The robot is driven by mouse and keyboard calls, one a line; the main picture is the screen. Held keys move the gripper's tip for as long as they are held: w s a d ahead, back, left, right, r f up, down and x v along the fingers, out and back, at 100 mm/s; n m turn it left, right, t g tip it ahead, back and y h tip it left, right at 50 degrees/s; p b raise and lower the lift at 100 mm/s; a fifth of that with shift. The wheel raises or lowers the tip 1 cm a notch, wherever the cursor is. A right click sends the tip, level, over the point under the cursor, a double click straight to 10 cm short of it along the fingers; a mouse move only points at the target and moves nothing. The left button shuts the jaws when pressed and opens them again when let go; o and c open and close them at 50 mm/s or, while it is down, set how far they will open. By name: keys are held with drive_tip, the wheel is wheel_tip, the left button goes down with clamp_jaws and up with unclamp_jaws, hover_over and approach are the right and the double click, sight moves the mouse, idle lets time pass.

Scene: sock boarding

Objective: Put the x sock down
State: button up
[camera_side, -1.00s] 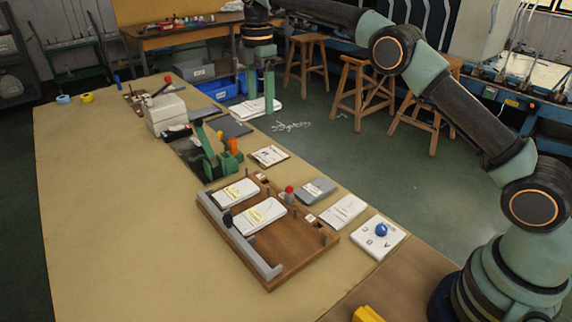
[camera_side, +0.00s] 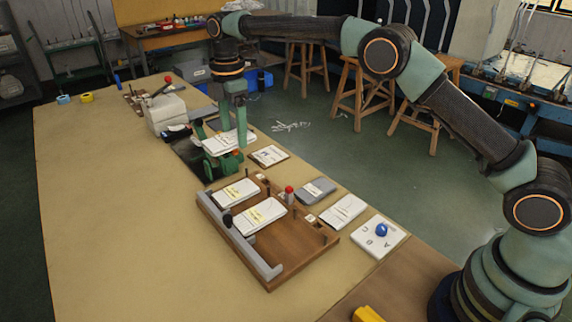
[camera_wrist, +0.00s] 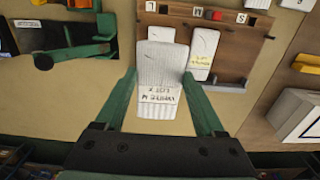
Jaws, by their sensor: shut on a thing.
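My gripper (camera_side: 233,130) is shut on a white sock (camera_side: 222,142), the x sock by the task's name, and holds it over the green clamp device at the far end of the row. In the wrist view the sock (camera_wrist: 160,65) is ribbed, with printed dark lettering at its near end, and lies between my two green fingers (camera_wrist: 160,78). The sock partly covers the clamp device (camera_side: 225,163). Whether the sock touches anything below cannot be told.
A wooden tray (camera_side: 290,262) with a grey rail holds two white socks (camera_side: 258,215). A white box machine (camera_side: 167,110) stands beyond. The left tabletop (camera_side: 100,210) is clear.

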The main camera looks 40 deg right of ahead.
sight(241, 188)
wheel_tip(241, 188, down, 13)
drive_tip(key=shift+f, duration=0.15)
idle(0.4)
drive_tip(key=shift+f, duration=0.15)
drive_tip(key=o, duration=1.3)
